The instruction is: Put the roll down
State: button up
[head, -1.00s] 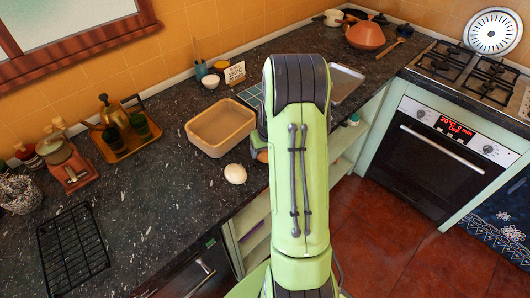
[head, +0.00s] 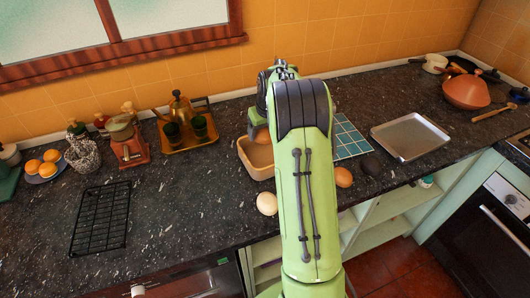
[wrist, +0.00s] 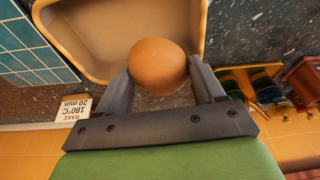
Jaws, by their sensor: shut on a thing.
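A round brown roll (wrist: 158,66) sits between the two fingers of my gripper (wrist: 162,76) in the wrist view, and the jaws are shut on it. In the head view the held roll (head: 263,136) shows beside my arm, over the tan dish (head: 256,172). The dish (wrist: 50,42) also shows in the wrist view, with the roll overlapping its rim side. I cannot tell whether the roll touches the dish. My arm hides the dish's right part in the head view.
A pale round roll (head: 267,203), a brown one (head: 343,177) and a dark one (head: 371,166) lie near the counter's front edge. A blue tiled board (head: 350,140) and metal tray (head: 410,137) are to the right. A black rack (head: 101,217) lies left; the counter between is clear.

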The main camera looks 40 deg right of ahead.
aim_at(264, 138)
jog(key=f, duration=0.3)
jog(key=f+b, duration=0.1)
jog(key=f, duration=0.6)
jog(key=shift+w+a+f, duration=0.1)
jog(key=shift+w+a, duration=0.1)
jog(key=shift+a, duration=0.15)
jog(key=o, duration=0.7)
jog(key=shift+o, duration=0.2)
jog(key=p+v, duration=0.1)
jog(key=v, duration=1.1)
jog(key=s+a+r+n+t, duration=0.1)
jog(key=s+a+r, duration=1.05)
jog(key=a, duration=0.25)
jog(key=s+a, duration=0.3)
jog(key=s, duration=0.5)
jog(key=s+a+n+t, duration=0.1)
jog(key=s+a, duration=0.3)
jog(key=s, duration=0.4)
jog(key=shift+a+f+y, duration=0.3)
jog(key=shift+a, duration=0.05)
